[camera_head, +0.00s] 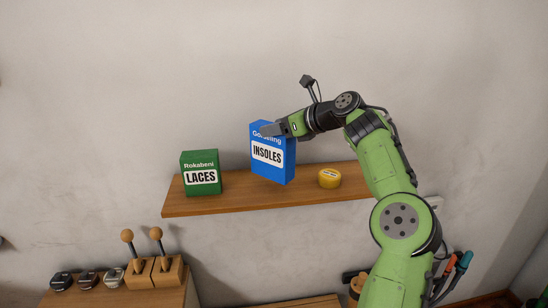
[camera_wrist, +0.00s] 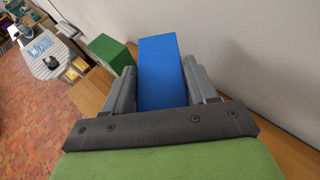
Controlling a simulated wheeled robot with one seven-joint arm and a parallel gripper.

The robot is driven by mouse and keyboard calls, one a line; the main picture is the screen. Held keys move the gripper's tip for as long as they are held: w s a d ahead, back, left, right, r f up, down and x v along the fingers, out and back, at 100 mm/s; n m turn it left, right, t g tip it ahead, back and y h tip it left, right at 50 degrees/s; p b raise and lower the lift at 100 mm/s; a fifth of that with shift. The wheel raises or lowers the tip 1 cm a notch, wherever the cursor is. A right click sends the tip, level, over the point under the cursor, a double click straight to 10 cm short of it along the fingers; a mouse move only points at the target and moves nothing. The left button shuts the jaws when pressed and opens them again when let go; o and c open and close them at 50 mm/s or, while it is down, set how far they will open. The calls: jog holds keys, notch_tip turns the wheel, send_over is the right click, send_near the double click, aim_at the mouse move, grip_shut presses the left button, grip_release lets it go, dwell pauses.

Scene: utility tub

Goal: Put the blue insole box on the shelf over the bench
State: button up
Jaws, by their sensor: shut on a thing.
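The blue insole box (camera_head: 270,172), with a white INSOLES label, is upright at the shelf between a green box and a yellow tin. My gripper (camera_head: 274,130) is shut on its upper part, coming from the right. In the wrist view the blue box (camera_wrist: 162,70) lies between my two fingers (camera_wrist: 163,88). The wooden shelf (camera_head: 232,207) is fixed to the wall. The box's lower edge appears at or just above the shelf top; I cannot tell whether it touches.
The green laces box (camera_head: 201,174) stands on the shelf to the left, with a gap between. The yellow tin (camera_head: 330,178) sits to the right, near my arm. Below left, wooden shoe stretchers (camera_head: 155,270) and several dark small items (camera_head: 88,279) stand on a wooden surface.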

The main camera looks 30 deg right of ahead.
jog(key=f, duration=0.1)
jog(key=w+f, duration=0.1)
jog(key=f, duration=0.1)
jog(key=f+b, duration=0.1)
jog(key=shift+w+a+f, duration=0.25)
jog(key=shift+w+a, duration=0.05)
jog(key=shift+a, duration=0.1)
jog(key=shift+s+d+r, duration=0.15)
jog(key=shift+s+r, duration=0.05)
jog(key=shift+s, duration=0.15)
jog(key=shift+f, duration=0.1)
jog(key=o, duration=1.5)
jog(key=shift+w+f, duration=0.1)
jog(key=shift+w, duration=0.05)
jog(key=shift+c, duration=0.2)
jog(key=shift+s+r, duration=0.2)
jog(key=shift+r, duration=0.1)
send_near(274, 140)
jog(key=shift+w+d+f+b, duration=0.15)
jog(key=shift+w+d+b, duration=0.1)
jog(key=shift+d, duration=0.3)
jog(key=shift+w+d+f+b, duration=0.15)
jog(key=shift+w+d, duration=0.05)
jog(key=shift+d, duration=0.35)
